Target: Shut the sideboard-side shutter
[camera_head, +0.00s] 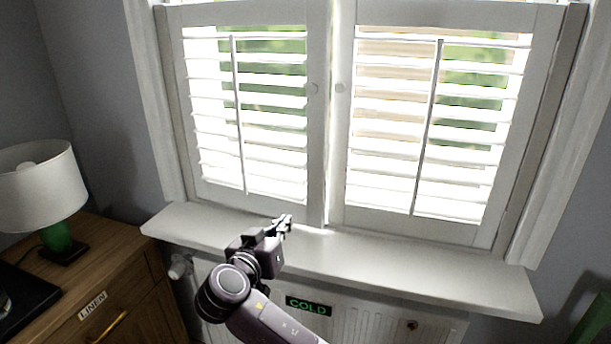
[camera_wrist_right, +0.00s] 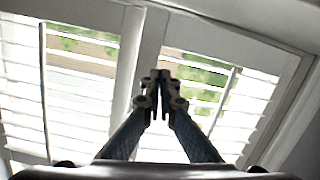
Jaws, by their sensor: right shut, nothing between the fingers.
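The sideboard-side shutter (camera_head: 318,120) is the left white louvred panel, with a tilt rod and a small round knob by its inner edge. It stands almost in line with the other shutter (camera_head: 338,150); a narrow line runs between their inner edges. I cannot tell whether it is fully flush. My right gripper (camera_head: 284,224) is shut and empty, over the sill below the sideboard-side panel's inner lower corner. Its fingertips (camera_wrist_right: 160,76) meet in the wrist view. My left gripper is out of view.
The white sill (camera_head: 440,281) is clear. Below it is a radiator (camera_head: 365,325) with a COLD sign (camera_head: 308,306). The wooden sideboard (camera_head: 115,245) at left bears a lamp (camera_head: 40,190) and a dark tray (camera_head: 25,298).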

